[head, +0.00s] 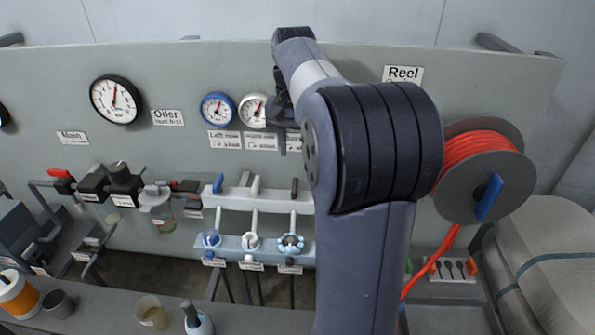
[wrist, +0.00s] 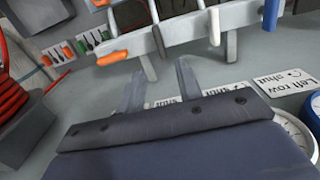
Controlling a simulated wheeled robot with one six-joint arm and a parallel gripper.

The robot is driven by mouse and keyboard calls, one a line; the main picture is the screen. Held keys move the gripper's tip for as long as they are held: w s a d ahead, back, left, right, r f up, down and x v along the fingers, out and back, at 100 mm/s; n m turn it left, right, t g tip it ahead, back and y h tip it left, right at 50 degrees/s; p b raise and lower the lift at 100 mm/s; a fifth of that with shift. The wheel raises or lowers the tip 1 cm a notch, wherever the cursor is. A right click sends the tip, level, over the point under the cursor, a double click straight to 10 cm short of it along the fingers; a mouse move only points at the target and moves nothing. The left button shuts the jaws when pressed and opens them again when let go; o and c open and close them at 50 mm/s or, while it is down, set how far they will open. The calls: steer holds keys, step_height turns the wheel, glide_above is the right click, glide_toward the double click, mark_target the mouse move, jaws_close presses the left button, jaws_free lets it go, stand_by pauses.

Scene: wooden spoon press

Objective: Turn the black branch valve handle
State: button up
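The black branch valve handle (head: 294,187) stands upright at the right end of a grey manifold bar (head: 270,194) in the head view, with white and blue handles to its left. In the wrist view, which is upside down, the black handle (wrist: 158,41) shows as a dark stub at top centre, beyond the fingertips. My gripper (head: 283,148) is in front of the panel, above the black handle and apart from it. In the wrist view my gripper (wrist: 158,74) has its two fingers spread, with nothing between them.
The white handle (head: 255,187) and blue handle (head: 218,183) stand close beside the black one. Gauges (head: 218,108) and labels are on the panel (head: 180,70) behind. A red hose reel (head: 478,168) sits to the right of my arm. Cups and a bottle (head: 196,320) stand on the front ledge.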

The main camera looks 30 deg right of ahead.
mark_target(294, 185)
step_height(294, 185, down, 10)
steer(key=shift+s+a+f, duration=0.15)
stand_by(0.3)
jaws_close()
